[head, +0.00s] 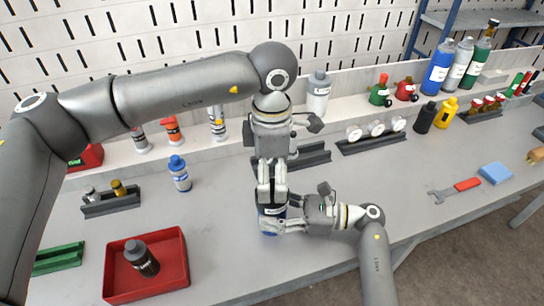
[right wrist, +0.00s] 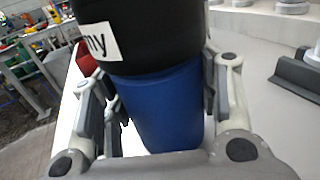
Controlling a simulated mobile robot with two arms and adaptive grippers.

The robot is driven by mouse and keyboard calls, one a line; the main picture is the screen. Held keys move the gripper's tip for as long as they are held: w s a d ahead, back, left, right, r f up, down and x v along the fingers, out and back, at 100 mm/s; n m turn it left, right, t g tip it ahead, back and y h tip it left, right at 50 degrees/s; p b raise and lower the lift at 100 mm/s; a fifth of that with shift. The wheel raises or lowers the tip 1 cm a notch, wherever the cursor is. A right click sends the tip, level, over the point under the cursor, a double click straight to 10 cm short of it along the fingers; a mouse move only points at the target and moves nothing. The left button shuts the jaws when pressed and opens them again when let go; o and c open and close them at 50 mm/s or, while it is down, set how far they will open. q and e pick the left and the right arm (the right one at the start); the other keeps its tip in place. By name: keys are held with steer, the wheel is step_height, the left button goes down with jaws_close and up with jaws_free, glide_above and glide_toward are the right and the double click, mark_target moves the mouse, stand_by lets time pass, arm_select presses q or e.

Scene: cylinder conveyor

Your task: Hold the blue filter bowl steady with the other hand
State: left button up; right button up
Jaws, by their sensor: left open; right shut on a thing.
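The blue filter bowl (head: 266,224) stands upright near the front middle of the bench, mostly hidden by my grippers in the head view. In the right wrist view the blue bowl (right wrist: 163,108) sits between my right fingers, below a black upper part (right wrist: 140,35) with a white label. My right gripper (head: 278,224) comes in from the right and is shut on the bowl. My left gripper (head: 271,198) points down from above, open, with its fingers at the upper part. Whether they touch it I cannot tell.
A red tray (head: 178,262) holding a dark bottle (head: 141,258) stands at the front left. A blue-capped bottle (head: 179,173) stands behind it. A dark holder with white discs (head: 372,142) lies behind right. A wrench (head: 440,195) and blue sponge (head: 495,173) lie farther right.

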mark_target(272, 194)
arm_select(q)
step_height(272, 194, down, 7)
steer(key=shift+r, duration=0.1)
stand_by(0.3)
steer(key=c, duration=1.4)
steer(key=m, duration=0.4)
steer(key=shift+m, duration=1.1)
steer(key=shift+m, duration=1)
steer(key=m, duration=0.4)
